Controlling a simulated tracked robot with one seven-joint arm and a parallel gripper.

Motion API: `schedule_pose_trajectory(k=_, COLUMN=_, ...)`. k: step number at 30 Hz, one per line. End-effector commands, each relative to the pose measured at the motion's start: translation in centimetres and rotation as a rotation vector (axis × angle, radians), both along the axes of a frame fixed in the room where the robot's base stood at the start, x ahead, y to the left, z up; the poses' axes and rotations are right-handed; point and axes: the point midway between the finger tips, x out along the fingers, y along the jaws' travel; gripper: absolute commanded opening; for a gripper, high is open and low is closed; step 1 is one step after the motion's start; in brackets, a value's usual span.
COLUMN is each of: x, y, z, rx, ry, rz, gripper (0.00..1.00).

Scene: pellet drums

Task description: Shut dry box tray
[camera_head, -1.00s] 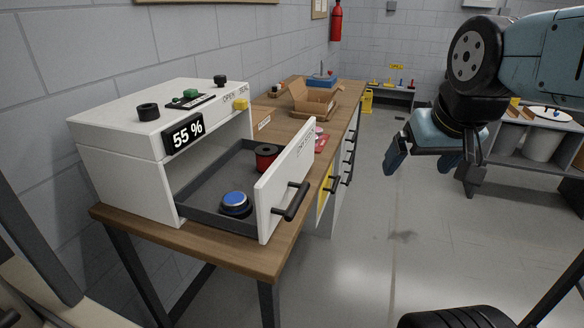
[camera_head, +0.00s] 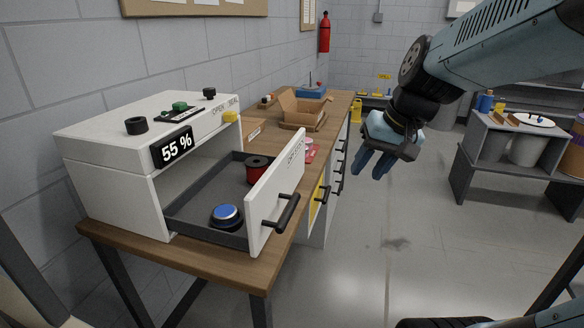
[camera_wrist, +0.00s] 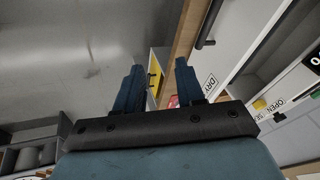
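The dry box (camera_head: 110,150) is a white cabinet on the wooden bench, with a display reading 55 %. Its tray (camera_head: 205,235) is pulled out; the white front (camera_head: 276,188) has a black handle (camera_head: 281,213). In the tray lie a blue-topped round item (camera_head: 227,216) and a red spool (camera_head: 257,170). My gripper (camera_head: 366,172) hangs in the air to the right of the tray front, apart from it, fingers downward. In the wrist view the two blue fingers (camera_wrist: 157,75) are spread with nothing between them. The tray front (camera_wrist: 225,50) shows right of them.
The wooden bench (camera_head: 180,256) holds an open cardboard box (camera_head: 301,108) and a blue bin (camera_head: 311,91) farther back. Drawers with black handles line its front. The floor (camera_head: 390,225) right of the bench is clear. A grey shelf unit (camera_head: 480,150) stands at the right.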

Motion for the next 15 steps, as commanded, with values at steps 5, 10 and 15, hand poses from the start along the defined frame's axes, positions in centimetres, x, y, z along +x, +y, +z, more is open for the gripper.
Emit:
schedule_pose_trajectory(k=5, x=3.8, y=0.9, z=-1.6, rx=0.134, ry=0.064, rz=-0.026, gripper=0.2)
schedule_pose_trajectory(k=10, x=7.5, y=1.3, z=-3.2, rx=0.265, ry=0.103, rz=-0.062, gripper=0.04)
schedule_pose_trajectory(k=15, x=11.3, y=1.3, z=-4.9, rx=0.397, ry=0.127, rz=-0.108, gripper=0.0)
